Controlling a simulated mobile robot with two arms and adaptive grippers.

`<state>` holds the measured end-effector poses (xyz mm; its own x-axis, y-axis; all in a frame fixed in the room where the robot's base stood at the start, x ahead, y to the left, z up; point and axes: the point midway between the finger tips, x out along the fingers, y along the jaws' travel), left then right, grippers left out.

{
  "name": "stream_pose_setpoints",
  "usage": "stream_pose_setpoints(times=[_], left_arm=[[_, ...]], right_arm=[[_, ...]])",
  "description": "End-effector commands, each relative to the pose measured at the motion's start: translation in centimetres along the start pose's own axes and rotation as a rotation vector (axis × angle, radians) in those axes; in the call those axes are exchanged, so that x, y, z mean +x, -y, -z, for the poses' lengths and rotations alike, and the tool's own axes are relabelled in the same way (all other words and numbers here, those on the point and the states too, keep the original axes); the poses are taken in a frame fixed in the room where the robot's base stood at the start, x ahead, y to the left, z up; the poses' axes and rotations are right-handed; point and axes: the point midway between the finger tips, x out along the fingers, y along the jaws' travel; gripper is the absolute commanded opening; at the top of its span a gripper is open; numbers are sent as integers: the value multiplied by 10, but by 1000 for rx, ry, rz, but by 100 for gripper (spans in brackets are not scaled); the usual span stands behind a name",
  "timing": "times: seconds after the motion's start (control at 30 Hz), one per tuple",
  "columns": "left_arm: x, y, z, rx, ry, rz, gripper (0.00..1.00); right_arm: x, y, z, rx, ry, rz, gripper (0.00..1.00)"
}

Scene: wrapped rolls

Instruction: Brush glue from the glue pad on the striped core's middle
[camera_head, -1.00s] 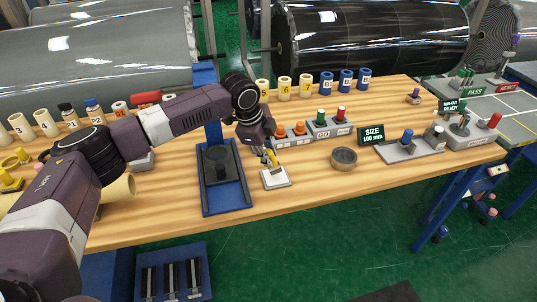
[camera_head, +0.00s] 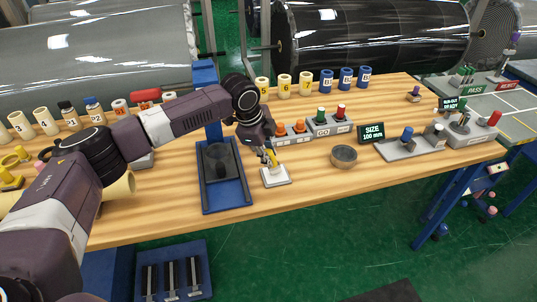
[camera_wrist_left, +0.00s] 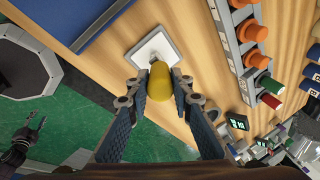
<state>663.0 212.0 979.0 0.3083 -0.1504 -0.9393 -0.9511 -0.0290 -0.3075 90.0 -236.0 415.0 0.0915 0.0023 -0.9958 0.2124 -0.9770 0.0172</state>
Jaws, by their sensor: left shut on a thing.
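My left gripper (camera_head: 269,153) is shut on a brush with a yellow handle (camera_wrist_left: 159,82). The brush points down at the white glue pad (camera_head: 282,180), which lies on the wooden table just right of the blue stand. In the left wrist view the brush end is over or on the white face of the pad (camera_wrist_left: 168,44); contact cannot be told. Small cores with dark and blue bands (camera_head: 94,108) stand at the back left. Which one is the striped core is not clear. A dark gripper (camera_wrist_left: 35,124), apparently my right one, shows at the left wrist view's edge.
A blue stand (camera_head: 228,200) with a dark cylinder is left of the pad. A round bowl (camera_head: 344,157) is to its right. Button boxes (camera_head: 331,127) and numbered cores (camera_head: 284,87) stand behind. The front table strip right of the pad is clear.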

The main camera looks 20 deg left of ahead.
Motion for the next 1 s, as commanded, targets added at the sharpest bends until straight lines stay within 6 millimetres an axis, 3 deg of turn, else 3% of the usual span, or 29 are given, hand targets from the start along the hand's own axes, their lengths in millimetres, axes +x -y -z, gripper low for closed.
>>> stream_pose_setpoints(times=[1.0], left_arm=[[2, -2, 0, 0, 1, -4, 0]], right_arm=[[-6, 0, 0, -1, 0, 1, 40]])
